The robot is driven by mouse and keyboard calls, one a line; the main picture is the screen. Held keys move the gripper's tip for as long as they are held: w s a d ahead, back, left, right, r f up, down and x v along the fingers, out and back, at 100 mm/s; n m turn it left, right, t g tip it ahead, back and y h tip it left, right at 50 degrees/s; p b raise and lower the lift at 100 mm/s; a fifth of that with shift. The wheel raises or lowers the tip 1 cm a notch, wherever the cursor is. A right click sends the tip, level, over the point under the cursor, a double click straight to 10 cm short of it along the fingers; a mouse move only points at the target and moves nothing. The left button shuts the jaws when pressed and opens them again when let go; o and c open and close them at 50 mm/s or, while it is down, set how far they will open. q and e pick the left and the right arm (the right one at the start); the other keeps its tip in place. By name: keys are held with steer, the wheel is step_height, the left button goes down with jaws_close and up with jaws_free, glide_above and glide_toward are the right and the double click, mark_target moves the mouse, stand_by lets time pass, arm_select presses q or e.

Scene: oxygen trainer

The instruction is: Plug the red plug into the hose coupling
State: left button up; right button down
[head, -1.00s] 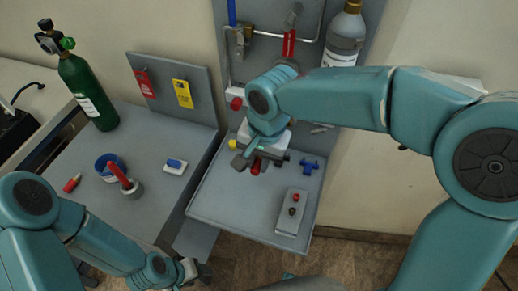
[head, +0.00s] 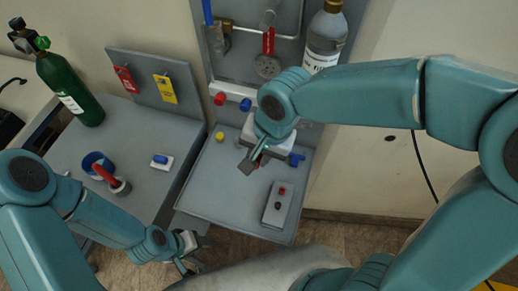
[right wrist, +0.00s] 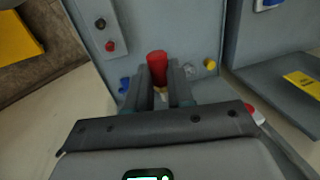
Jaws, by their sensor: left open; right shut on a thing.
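In the right wrist view, the red plug (right wrist: 157,66) stands between the two dark fingers of my right gripper (right wrist: 160,92), which is shut on it. In the head view, my right gripper (head: 252,163) is over the grey shelf (head: 222,185), and its own arm largely hides the plug. I cannot clearly make out the hose coupling; a small pale fitting (right wrist: 190,71) beside the plug in the right wrist view is too blurred to name. My left gripper (head: 196,252) is open and empty, low in the head view, below the shelf's front left corner.
A grey box with red and black buttons (head: 278,204) and a blue fitting (head: 297,159) are on the shelf. A red knob (head: 220,98), a blue knob (head: 245,104) and a yellow knob (head: 220,137) are nearby. A green cylinder (head: 72,92) stands on the left bench.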

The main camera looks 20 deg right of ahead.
steer(key=shift+s+a, duration=0.1)
steer(key=shift+f, duration=0.1)
steer(key=shift+w+d, duration=0.3)
steer(key=shift+w, duration=0.1)
steer(key=w+d, duration=0.1)
steer(key=w, duration=0.1)
steer(key=w+d, duration=0.2)
steer(key=shift+w+p, duration=0.2)
steer(key=shift+p, duration=0.15)
stand_by(1.4)
steer(key=shift+w+d, duration=0.75)
steer(key=shift+w, duration=0.35)
stand_by(0.6)
steer(key=shift+w+d+r, duration=0.1)
steer(key=shift+w+r, duration=0.05)
steer(key=shift+r, duration=0.1)
stand_by(0.5)
